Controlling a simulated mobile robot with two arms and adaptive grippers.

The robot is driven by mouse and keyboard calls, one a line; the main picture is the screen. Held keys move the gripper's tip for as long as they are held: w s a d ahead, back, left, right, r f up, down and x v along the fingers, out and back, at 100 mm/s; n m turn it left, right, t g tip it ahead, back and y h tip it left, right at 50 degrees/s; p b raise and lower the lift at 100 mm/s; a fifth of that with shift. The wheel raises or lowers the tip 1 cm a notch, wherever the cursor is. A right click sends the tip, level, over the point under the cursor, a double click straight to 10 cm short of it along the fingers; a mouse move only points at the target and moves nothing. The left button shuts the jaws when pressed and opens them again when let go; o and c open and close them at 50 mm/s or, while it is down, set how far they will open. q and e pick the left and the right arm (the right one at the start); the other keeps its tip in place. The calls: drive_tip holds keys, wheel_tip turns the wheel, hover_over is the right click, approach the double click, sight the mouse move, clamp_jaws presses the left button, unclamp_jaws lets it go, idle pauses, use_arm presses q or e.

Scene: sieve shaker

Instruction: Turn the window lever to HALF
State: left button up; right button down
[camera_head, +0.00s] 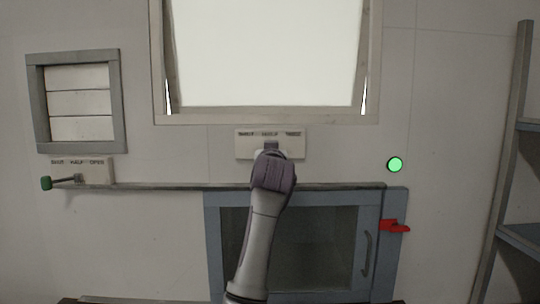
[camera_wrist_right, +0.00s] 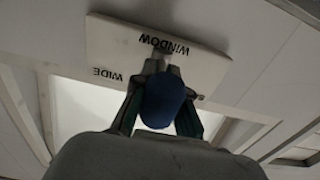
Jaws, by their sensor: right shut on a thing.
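The window lever's blue knob (camera_wrist_right: 163,102) sits between the fingers of my right gripper (camera_wrist_right: 160,112) in the right wrist view; the gripper is shut on it. The lever's stem meets a white label plate (camera_wrist_right: 110,40) marked WINDOW and WIDE; other lettering is covered. In the head view the plate (camera_head: 243,150) is on the wall below the window (camera_head: 265,60). My right arm hides the knob and most of the lever there. The window's bright pane looks tilted within its frame. My left gripper is in neither view.
At left, a louvred vent (camera_head: 80,100) has a second lever with a green knob (camera_head: 46,183) and a SHUT/HALF/OPEN plate (camera_head: 98,170). A green button (camera_head: 395,164) and a shelf rack (camera_head: 510,150) are at right.

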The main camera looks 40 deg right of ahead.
drive_tip(key=c, duration=1.4)
unclamp_jaws()
drive_tip(key=shift+f, duration=0.4)
drive_tip(key=shift+c, duration=0.2)
drive_tip(key=shift+o, duration=0.9)
drive_tip(key=shift+s+a+r, duration=0.15)
drive_tip(key=shift+r, duration=0.05)
drive_tip(key=shift+s+a+r, duration=0.15)
drive_tip(key=shift+r, duration=0.05)
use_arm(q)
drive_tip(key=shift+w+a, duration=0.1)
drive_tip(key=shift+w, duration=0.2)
use_arm(e)
drive_tip(key=v, duration=1.2)
